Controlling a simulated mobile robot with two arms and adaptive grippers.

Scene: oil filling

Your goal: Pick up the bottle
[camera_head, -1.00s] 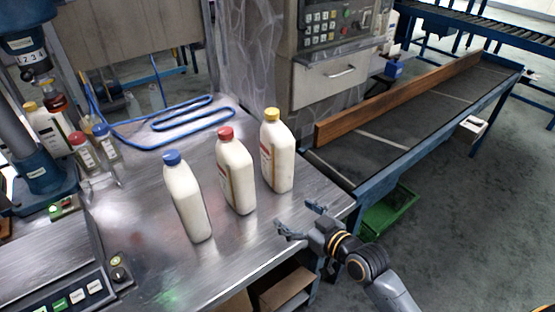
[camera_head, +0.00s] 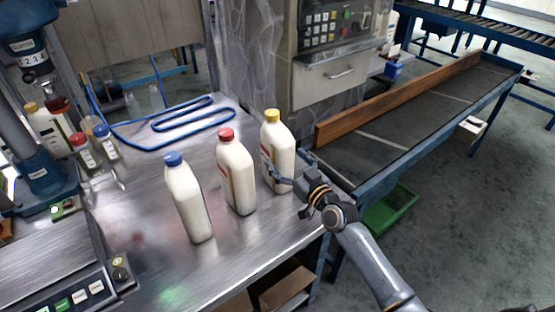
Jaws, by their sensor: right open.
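Three white bottles stand upright in a slanting row on the metal table (camera_head: 140,225). The blue-capped bottle (camera_head: 189,205) is nearest, the red-capped bottle (camera_head: 236,175) is in the middle, and the yellow-capped bottle (camera_head: 276,150) is farthest right. My right gripper (camera_head: 280,172) is open at the right side of the yellow-capped bottle, around its lower half. One finger passes in front of the bottle; the other is near its right side. I cannot tell whether the fingers touch it. My left gripper is not in view.
A blue hose (camera_head: 185,122) lies coiled behind the bottles. Smaller bottles and a blue drill press (camera_head: 35,160) stand at the left, with a button panel (camera_head: 85,293) in front. A control cabinet (camera_head: 330,70) rises behind. The table's right edge is close to my right arm.

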